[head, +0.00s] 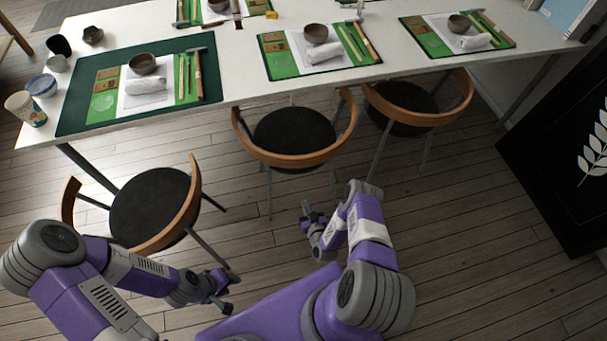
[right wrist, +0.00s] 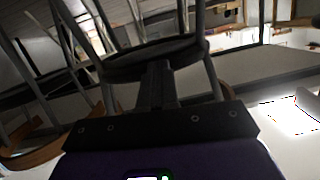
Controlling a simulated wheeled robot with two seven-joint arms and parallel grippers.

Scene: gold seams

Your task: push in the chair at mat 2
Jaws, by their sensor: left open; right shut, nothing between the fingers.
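Three chairs with round dark seats and curved wooden backs stand along the near side of the table. The left chair (head: 150,205) is pulled out, clear of the table edge and turned at an angle. The middle chair (head: 294,128) and the right chair (head: 404,103) stand close to the table edge. Numbers on the mats cannot be read. My left gripper (head: 222,297) is open, low and right of the left chair's legs. My right gripper (head: 307,210) is shut and empty, below the middle chair. The right wrist view shows its fingers (right wrist: 158,85) before a dark seat (right wrist: 150,57).
The white table (head: 235,75) bears a dark green mat (head: 75,105), a middle green mat (head: 285,65) and a right green mat (head: 432,42), with bowls and tools. Cups stand at its left end. A black panel (head: 560,150) stands right. Floor between the left and middle chairs is clear.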

